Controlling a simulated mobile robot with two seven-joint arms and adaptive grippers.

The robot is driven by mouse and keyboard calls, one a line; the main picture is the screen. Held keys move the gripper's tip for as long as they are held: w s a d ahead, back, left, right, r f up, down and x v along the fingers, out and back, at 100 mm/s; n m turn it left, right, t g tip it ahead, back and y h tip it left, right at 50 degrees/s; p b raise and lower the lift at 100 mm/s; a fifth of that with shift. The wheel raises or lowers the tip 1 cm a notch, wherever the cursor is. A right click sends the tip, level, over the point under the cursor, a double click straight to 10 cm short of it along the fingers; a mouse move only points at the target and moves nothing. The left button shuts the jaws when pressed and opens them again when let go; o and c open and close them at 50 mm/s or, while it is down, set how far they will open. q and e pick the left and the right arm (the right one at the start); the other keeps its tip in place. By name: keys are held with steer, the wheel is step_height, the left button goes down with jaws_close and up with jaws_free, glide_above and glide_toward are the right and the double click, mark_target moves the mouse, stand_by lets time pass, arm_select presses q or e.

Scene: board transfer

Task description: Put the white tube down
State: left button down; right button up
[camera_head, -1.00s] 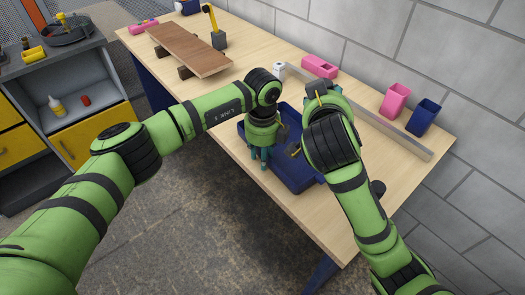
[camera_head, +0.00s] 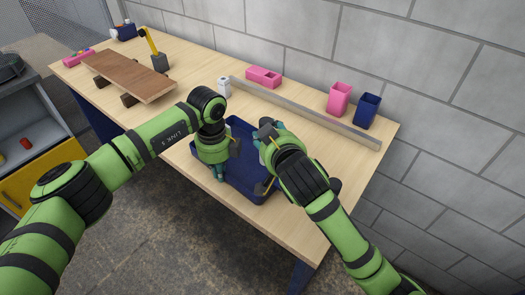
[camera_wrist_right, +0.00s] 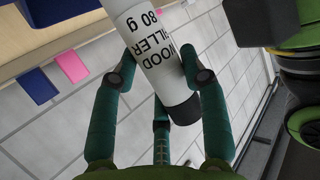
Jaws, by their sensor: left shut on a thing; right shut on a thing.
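The white tube (camera_wrist_right: 150,55), with black lettering and a dark cap, sits between the teal fingers of my right gripper (camera_wrist_right: 160,78) in the right wrist view. That gripper (camera_head: 266,140) is shut on it. In the head view the right gripper is above the right back part of the blue tray, and the tube is mostly hidden there. The blue tray (camera_head: 245,187) lies on the table (camera_head: 300,215) near its front edge. My left gripper (camera_head: 218,172) is at the tray's left side, apparently shut on its rim; the contact is hard to see.
A long grey bar (camera_head: 310,113) lies behind the tray, with a white roll-like item (camera_head: 224,87) at its left end. A pink block (camera_head: 263,76), a pink cup (camera_head: 339,98) and a blue cup (camera_head: 366,110) stand near the wall. A brown board (camera_head: 130,76) rests on supports at left.

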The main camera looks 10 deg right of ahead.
steer(key=shift+f, duration=2.45)
steer(key=shift+f, duration=0.1)
steer(key=o, duration=1.2)
steer(key=v, duration=1.2)
